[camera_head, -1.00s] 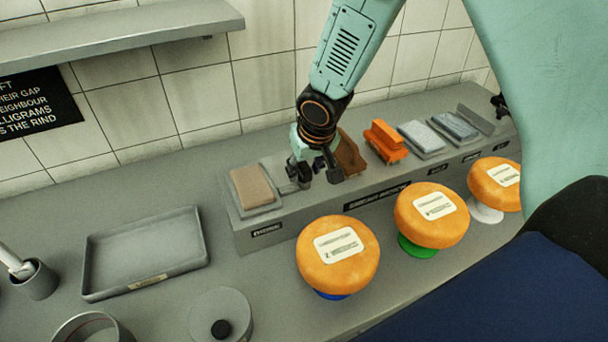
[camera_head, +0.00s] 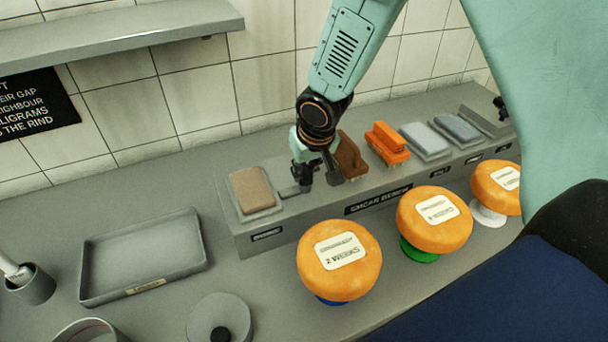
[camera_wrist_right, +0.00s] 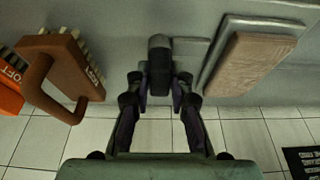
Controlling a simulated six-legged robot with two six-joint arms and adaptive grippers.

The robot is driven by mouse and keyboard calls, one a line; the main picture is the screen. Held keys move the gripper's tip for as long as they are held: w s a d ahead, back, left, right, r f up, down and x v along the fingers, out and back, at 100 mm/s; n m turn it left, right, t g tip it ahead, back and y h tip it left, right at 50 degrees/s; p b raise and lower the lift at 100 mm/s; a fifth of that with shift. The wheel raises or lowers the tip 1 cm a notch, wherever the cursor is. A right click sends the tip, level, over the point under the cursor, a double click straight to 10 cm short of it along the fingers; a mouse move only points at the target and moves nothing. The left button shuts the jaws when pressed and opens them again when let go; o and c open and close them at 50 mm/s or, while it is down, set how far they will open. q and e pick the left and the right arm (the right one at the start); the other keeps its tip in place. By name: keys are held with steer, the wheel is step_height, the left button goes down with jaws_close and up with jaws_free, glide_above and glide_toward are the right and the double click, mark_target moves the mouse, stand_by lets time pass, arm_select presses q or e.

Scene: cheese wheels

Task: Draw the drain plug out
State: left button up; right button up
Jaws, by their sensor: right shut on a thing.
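My right gripper (camera_head: 318,180) reaches down to the grey bench from above, between a tan block and a brown brush. In the right wrist view my right gripper (camera_wrist_right: 160,84) has its two fingers on either side of a short dark grey cylinder, which I take for the drain plug (camera_wrist_right: 159,58). It is shut on this piece. A flat grey strip (camera_wrist_right: 190,48) lies beside the plug on the bench, and it also shows in the head view (camera_head: 289,191). The plug's lower end is hidden, so I cannot tell how deep it sits. My left gripper is not in view.
The brown brush (camera_head: 350,158) and the tan block (camera_head: 252,189) stand close on either side. An orange brush (camera_head: 386,142) is further right. Orange cheese wheels (camera_head: 339,260) stand in front of the bench. An empty grey tray (camera_head: 145,258) lies at left, below a wall shelf (camera_head: 110,38).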

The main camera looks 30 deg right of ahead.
steer(key=shift+s+r, duration=0.1)
steer(key=shift+s, duration=0.15)
jaws_close()
steer(key=shift+r, duration=0.1)
steer(key=shift+r, duration=0.1)
steer(key=shift+r+p, duration=0.35)
steer(key=shift+p, duration=0.2)
steer(key=shift+r, duration=0.2)
steer(key=shift+r, duration=0.1)
steer(key=shift+a+r+p, duration=0.1)
steer(key=shift+r+p, duration=0.35)
steer(key=shift+p, duration=0.1)
steer(key=shift+r, duration=0.2)
